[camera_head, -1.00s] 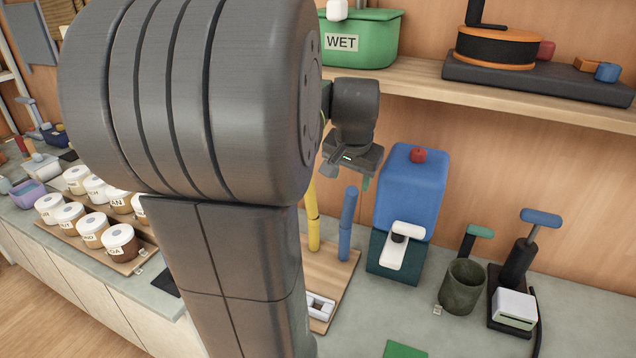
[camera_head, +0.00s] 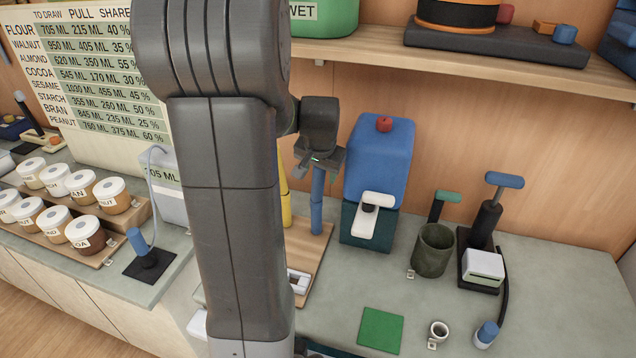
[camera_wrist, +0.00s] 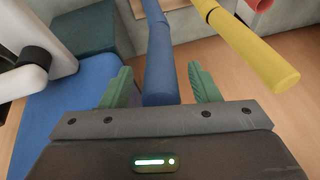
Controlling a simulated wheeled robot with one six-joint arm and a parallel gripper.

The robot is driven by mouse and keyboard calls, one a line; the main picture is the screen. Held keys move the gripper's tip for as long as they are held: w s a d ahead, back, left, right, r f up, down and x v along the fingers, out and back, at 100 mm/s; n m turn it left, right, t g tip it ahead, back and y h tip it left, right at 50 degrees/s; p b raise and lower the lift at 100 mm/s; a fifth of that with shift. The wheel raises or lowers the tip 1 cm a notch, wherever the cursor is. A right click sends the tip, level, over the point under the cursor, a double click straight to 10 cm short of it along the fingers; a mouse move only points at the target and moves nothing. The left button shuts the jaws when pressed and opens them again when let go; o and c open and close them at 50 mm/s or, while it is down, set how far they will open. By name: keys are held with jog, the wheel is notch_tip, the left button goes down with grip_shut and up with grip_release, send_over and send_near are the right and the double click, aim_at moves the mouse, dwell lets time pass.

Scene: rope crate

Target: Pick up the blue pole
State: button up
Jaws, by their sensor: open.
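The blue pole (camera_head: 317,200) stands upright on a wooden board (camera_head: 312,254), with its upper end at my gripper (camera_head: 318,168). In the wrist view the blue pole (camera_wrist: 160,60) runs between the two green fingers of my gripper (camera_wrist: 160,88). The fingers are open, with a gap visible on each side of the pole. A yellow pole (camera_head: 285,205) stands just left of the blue one, partly hidden by my arm. In the wrist view the yellow pole (camera_wrist: 250,48) lies to the right, outside the fingers.
A blue and dark green machine (camera_head: 378,165) with a white lever stands close right of the pole. A shelf (camera_head: 450,66) runs above. A green mat (camera_head: 381,330), a dark green cup (camera_head: 433,250) and several labelled jars (camera_head: 85,232) are on the counter.

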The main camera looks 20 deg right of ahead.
jog(key=shift+x, duration=1)
grip_shut()
jog(key=shift+r, duration=0.15)
